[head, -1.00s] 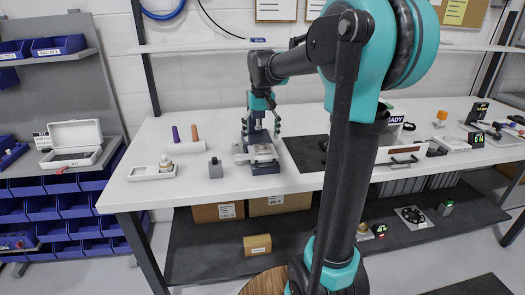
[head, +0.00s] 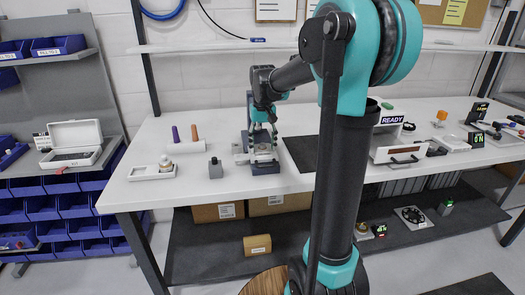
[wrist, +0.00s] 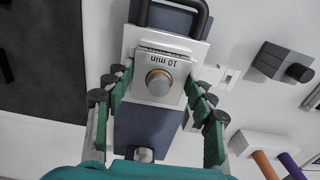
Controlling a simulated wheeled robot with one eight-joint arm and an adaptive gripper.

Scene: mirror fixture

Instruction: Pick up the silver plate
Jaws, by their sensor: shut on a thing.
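The silver plate (wrist: 140,95) is a small squarish block with a round, brass-ringed knob on it and an upside-down "10 min" label at its edge. In the wrist view it sits over a paler plate (wrist: 195,45) on a dark blue upright fixture (wrist: 150,122). My gripper (wrist: 160,84) has one green-padded finger on each side of the silver plate and is shut on it. In the head view my gripper (head: 263,141) is low at the fixture (head: 265,168) on the bench and largely hides the plate. I cannot tell whether the plate is clear of its seat.
A dark mat (head: 303,153) lies just right of the fixture. A black handle (wrist: 205,15) rises beyond the plate.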

